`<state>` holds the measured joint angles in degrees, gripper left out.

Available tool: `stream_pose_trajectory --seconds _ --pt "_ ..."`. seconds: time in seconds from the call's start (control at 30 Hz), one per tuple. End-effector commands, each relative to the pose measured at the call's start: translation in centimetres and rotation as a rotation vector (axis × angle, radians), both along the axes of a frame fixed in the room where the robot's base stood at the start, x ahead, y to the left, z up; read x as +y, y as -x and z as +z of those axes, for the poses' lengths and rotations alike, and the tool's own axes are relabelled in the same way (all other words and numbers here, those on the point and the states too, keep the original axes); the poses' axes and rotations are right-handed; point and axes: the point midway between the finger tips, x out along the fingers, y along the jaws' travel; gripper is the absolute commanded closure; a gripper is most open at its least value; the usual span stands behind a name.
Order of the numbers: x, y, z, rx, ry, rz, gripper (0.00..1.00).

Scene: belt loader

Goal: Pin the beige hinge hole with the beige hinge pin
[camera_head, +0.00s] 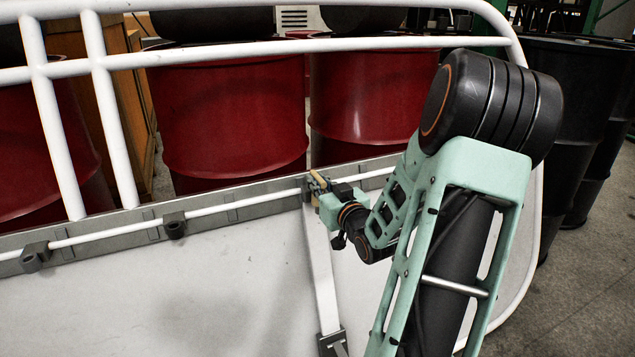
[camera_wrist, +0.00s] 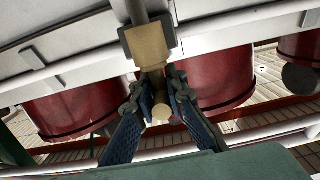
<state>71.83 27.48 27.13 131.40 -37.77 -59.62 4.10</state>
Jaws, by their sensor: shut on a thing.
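The beige hinge pin (camera_wrist: 158,93) shows in the wrist view between the two blue finger pads of my gripper (camera_wrist: 160,86), which is shut on it. Its round end points toward the camera. Just above it in that view is a beige hinge block (camera_wrist: 148,44) on the end of a grey bar. The pin and block overlap in the picture; I cannot tell whether the pin is in the hole, which is hidden. In the head view my gripper (camera_head: 325,188) is at the rail joint, with the small beige pin (camera_head: 318,178) at its tip.
A white tubular rail (camera_head: 240,203) with dark clamps (camera_head: 174,226) runs along a grey edge beside my gripper. A white strut (camera_head: 321,275) runs down from the joint. Red drums (camera_head: 230,115) stand behind the white guard frame (camera_head: 240,50). Dark drums (camera_head: 570,110) stand at the right.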

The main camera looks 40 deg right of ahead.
Motion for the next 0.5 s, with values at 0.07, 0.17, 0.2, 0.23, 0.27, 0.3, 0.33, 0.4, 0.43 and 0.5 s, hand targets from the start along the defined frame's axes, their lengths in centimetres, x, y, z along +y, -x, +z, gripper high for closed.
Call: stream_pose_trajectory --seconds 0.07,0.17,0.2,0.23,0.27,0.3,0.33,0.4,0.43,0.5 --pt "0.08 0.11 -0.53 0.011 -0.007 0.000 1.00" --pt "0.09 0.14 -0.62 0.013 -0.007 0.000 0.86" --pt "0.09 0.14 -0.63 0.013 -0.007 0.000 0.82" --pt "0.09 0.14 -0.61 0.013 -0.007 0.000 0.78" --pt "0.09 0.12 -0.58 0.012 -0.007 0.000 0.75" --pt "0.08 0.11 -0.53 0.011 -0.007 0.000 0.71" --pt "0.07 0.11 -0.50 0.010 -0.005 0.000 0.68" --pt "0.06 0.10 -0.45 0.009 -0.005 0.000 0.68" --pt "0.06 0.10 -0.44 0.009 -0.005 0.000 0.68" --pt "0.05 0.09 -0.40 0.008 -0.005 0.000 0.68"
